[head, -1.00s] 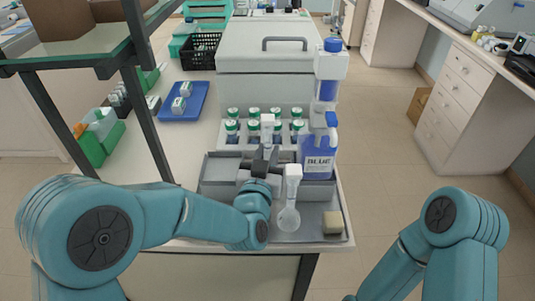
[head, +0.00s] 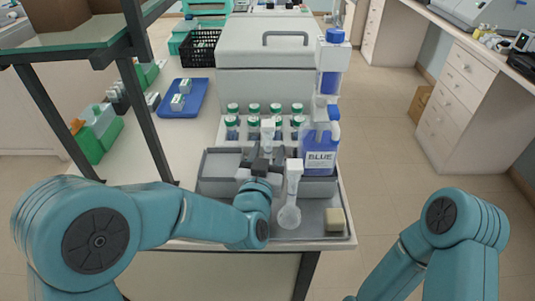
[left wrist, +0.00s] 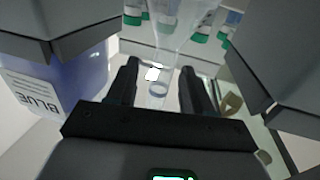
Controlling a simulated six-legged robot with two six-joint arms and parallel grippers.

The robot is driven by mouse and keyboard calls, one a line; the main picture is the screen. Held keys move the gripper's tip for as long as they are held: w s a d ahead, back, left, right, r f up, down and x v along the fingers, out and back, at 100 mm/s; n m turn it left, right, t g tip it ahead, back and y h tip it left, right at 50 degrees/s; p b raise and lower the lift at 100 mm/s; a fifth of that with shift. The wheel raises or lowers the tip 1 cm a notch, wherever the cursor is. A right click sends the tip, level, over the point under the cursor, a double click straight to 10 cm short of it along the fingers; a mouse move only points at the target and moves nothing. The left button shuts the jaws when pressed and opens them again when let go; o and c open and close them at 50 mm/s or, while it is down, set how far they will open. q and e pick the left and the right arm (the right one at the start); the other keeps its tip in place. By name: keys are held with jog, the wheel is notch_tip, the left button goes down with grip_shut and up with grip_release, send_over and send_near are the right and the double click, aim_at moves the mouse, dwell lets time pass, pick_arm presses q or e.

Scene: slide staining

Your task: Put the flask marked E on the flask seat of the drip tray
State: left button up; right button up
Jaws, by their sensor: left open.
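My left gripper (head: 265,163) is open over the grey drip tray (head: 318,231). A clear flask-like vessel with a white top (head: 268,128) stands just behind the fingers in the head view. In the left wrist view a clear vessel (left wrist: 175,35) narrows down to a neck that shows between the two open fingers (left wrist: 160,88). A second clear, round-bottomed vessel with a white top (head: 290,205) is at the tray's front, right of my gripper. No letter E is legible on either one. I cannot tell which spot is the flask seat. My right gripper is out of view.
A blue jug marked BLUE (head: 319,160) stands right of my gripper, below a dispenser column (head: 331,80). Several green-capped bottles (head: 253,122) stand behind. A sponge (head: 335,219) lies at the tray's front right. A shelf post (head: 148,125) rises at left.

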pick_arm(q)
jog(key=shift+r, duration=0.2)
jog(key=shift+s+r+p, duration=0.4)
jog(key=shift+p, duration=0.45)
jog(key=s+a+b, duration=0.2)
jog(key=s, duration=0.9)
jog(key=shift+a, duration=0.2)
